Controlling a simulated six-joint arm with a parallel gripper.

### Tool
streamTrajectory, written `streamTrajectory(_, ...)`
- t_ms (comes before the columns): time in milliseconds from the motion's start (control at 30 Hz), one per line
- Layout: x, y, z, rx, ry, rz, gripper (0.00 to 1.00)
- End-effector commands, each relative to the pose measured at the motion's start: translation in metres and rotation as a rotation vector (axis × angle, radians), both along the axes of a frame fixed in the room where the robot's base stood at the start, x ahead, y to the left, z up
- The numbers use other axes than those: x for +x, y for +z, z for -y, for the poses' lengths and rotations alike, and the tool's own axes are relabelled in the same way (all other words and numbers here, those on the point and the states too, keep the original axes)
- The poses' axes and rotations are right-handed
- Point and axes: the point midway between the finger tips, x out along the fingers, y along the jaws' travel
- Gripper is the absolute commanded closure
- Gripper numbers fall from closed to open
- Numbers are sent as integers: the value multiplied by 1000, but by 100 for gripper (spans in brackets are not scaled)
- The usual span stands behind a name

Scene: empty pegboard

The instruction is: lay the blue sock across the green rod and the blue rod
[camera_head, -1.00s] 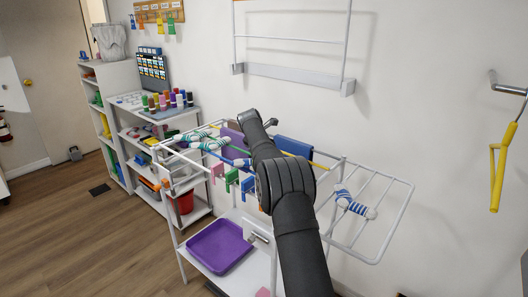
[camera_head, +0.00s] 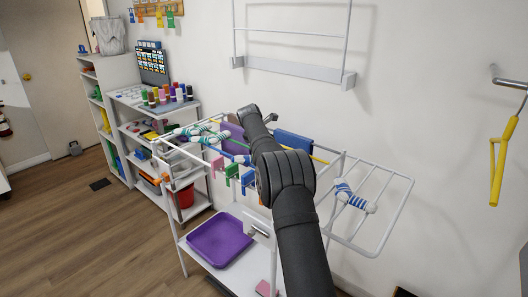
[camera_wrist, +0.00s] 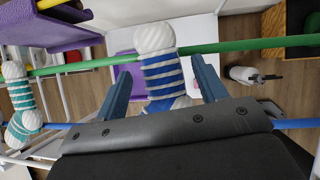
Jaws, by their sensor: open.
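The blue sock, white with blue stripes (camera_wrist: 160,75), lies between the fingers of my gripper (camera_wrist: 163,84) in the wrist view. Its white upper end covers part of the green rod (camera_wrist: 240,46) and sticks out past it. Its lower end runs toward the blue rod (camera_wrist: 296,123), but my gripper's body hides the crossing there. My gripper is open, one finger on each side of the sock, with gaps visible. In the head view my arm hides the gripper.
A teal-striped sock (camera_wrist: 20,112) lies across both rods to the left. A purple cloth (camera_wrist: 55,28) hangs beyond the green rod. Another blue-striped sock (camera_head: 354,197) is on the rack's right wing. Clips (camera_head: 232,171) hang along the front; a purple tray (camera_head: 219,240) sits below.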

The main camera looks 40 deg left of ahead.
Motion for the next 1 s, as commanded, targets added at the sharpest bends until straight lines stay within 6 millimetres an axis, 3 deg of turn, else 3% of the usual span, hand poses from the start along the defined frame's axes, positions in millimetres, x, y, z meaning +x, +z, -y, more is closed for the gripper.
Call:
streamTrajectory(167,-13,23,2,2,1,2,35)
streamTrajectory(700,-73,129,17,2,1,1,35)
streamTrajectory(1000,-85,148,19,1,0,1,35)
